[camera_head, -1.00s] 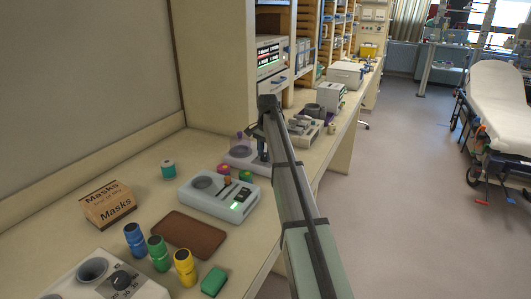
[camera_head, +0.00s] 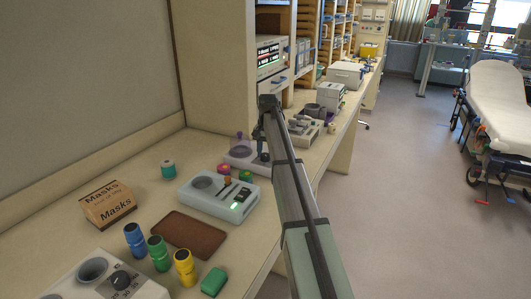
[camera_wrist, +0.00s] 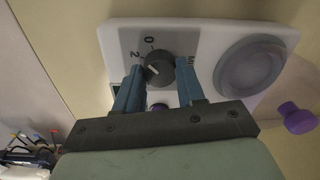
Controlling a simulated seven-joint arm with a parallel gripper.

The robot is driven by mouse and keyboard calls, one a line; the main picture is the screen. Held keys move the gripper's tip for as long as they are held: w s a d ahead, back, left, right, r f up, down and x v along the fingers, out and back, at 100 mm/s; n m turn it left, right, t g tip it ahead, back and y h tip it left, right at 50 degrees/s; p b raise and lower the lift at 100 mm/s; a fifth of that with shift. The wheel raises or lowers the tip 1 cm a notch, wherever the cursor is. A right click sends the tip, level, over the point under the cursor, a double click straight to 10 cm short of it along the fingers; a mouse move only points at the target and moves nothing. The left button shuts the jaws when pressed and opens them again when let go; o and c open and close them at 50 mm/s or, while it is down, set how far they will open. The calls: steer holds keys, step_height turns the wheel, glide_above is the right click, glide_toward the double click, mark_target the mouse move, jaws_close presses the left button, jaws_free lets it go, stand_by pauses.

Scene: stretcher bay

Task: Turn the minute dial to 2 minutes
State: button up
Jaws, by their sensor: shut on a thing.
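The minute dial (camera_wrist: 160,66) is a dark round knob with a short white pointer line, on a pale device with a grey panel. In the wrist view, "0", "2" and part of "MIN" are printed around it. The pointer faces left, roughly towards the 2; its exact alignment is hard to tell. My gripper (camera_wrist: 160,84) has its two blue fingers on either side of the knob and is shut on it. In the head view, my gripper (camera_head: 263,155) reaches down at the right part of the pale device (camera_head: 236,153); my arm hides much of it.
The device has a large round grey dish (camera_wrist: 249,66); a purple knob (camera_wrist: 296,117) stands beside it. Nearer on the bench are another device (camera_head: 210,201), pink (camera_head: 224,169) and green (camera_head: 246,175) items, a brown mat (camera_head: 190,234) and a masks box (camera_head: 108,203).

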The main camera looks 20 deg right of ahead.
mark_target(267, 154)
steer(key=shift+n, duration=2.2)
steer(key=o, duration=1)
steer(key=shift+o, duration=0.2)
steer(key=shift+r, duration=0.15)
step_height(267, 154, up, 14)
steer(key=shift+d+f, duration=0.2)
steer(key=shift+d, duration=0.1)
